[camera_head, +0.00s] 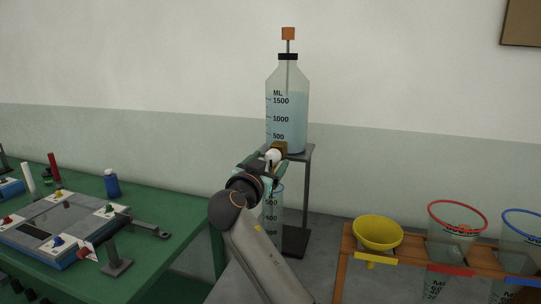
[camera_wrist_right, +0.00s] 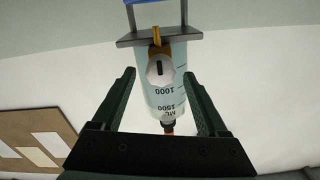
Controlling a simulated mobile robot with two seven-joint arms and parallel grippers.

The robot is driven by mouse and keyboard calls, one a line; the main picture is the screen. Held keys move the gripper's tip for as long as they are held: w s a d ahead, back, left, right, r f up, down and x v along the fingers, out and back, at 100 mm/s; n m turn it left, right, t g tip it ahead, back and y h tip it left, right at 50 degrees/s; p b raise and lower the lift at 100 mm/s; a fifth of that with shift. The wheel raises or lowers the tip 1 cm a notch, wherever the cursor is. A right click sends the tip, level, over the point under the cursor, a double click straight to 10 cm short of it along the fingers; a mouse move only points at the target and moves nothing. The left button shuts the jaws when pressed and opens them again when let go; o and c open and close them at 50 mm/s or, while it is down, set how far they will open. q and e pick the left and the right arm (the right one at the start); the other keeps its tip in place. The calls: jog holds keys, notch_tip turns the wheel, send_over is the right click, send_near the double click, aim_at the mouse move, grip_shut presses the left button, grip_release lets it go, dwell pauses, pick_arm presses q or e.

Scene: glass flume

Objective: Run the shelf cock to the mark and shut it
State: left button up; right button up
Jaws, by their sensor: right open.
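A clear bottle (camera_head: 287,110) with a graduated ML scale and bluish liquid stands on a small grey shelf stand (camera_head: 310,165). Its cock has a white knob (camera_head: 272,156) on a brass body (camera_head: 280,147) at the bottle's foot. In the right wrist view the white knob (camera_wrist_right: 160,70), with a dark slot, lies between and beyond the fingertips. My right gripper (camera_wrist_right: 161,78) is open around that line of sight; contact is not visible. Below the shelf a graduated vessel with a blue rim (camera_head: 273,205) is partly hidden by my right arm. My left gripper is not in view.
A green bench (camera_head: 165,205) with a grey apparatus and a blue bottle (camera_head: 112,183) stands at the left. At the right a wooden rack (camera_head: 400,250) holds a yellow funnel (camera_head: 377,232) and red- and blue-rimmed vessels. The wall is behind the shelf.

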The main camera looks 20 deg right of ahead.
jog(key=shift+x, duration=0.85)
jog(key=shift+c, duration=0.2)
grip_shut()
